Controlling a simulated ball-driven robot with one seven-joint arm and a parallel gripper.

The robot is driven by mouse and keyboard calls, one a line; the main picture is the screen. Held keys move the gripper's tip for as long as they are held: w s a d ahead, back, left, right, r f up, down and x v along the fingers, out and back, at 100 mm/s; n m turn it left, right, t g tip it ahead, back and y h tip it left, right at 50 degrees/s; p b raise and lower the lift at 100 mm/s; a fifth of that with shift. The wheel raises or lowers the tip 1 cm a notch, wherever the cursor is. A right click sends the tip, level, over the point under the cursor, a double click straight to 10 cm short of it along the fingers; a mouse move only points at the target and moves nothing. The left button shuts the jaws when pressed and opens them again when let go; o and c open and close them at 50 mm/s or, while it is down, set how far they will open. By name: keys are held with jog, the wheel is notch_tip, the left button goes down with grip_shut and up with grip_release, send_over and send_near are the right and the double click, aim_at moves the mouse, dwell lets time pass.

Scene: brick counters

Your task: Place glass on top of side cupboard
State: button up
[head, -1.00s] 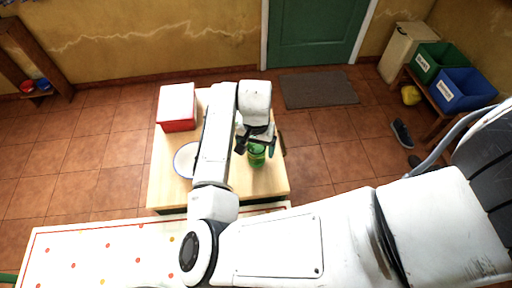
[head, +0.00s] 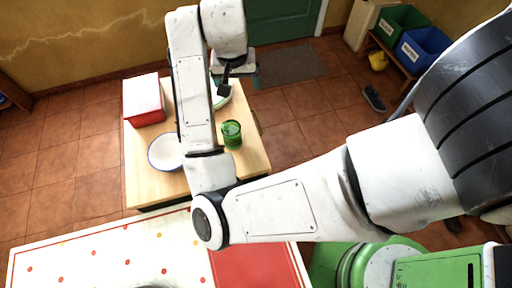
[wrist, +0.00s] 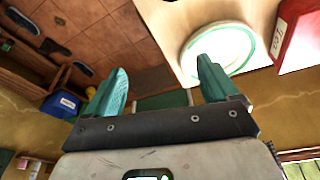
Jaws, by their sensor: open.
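A green glass (head: 232,134) stands upright on a wooden-topped side cupboard (head: 150,193). In the head view it is just right of my forearm, near the cupboard's right side. My gripper (head: 237,84) is open and empty, above the far end of the cupboard and apart from the glass. In the wrist view the teal fingers of my gripper (wrist: 158,88) are spread with nothing between them. The glass is not visible in the wrist view.
A red and white box (head: 144,100), a white bowl (head: 165,152) and a green-rimmed plate (head: 221,93), partly hidden by my arm, are on the cupboard. A dotted table (head: 110,250) is in front. Blue (head: 424,47) and green bins stand at right.

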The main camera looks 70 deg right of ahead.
jog(key=s+a+f+n+y, duration=0.2)
jog(key=s+a+f+n, duration=1)
jog(key=a+f, duration=0.3)
jog(key=s+a, duration=0.1)
jog(key=a, duration=0.1)
jog(key=shift+s+a+f+n+y, duration=0.2)
jog(key=shift+a+f+n+y, duration=0.1)
jog(key=shift+f+n, duration=0.1)
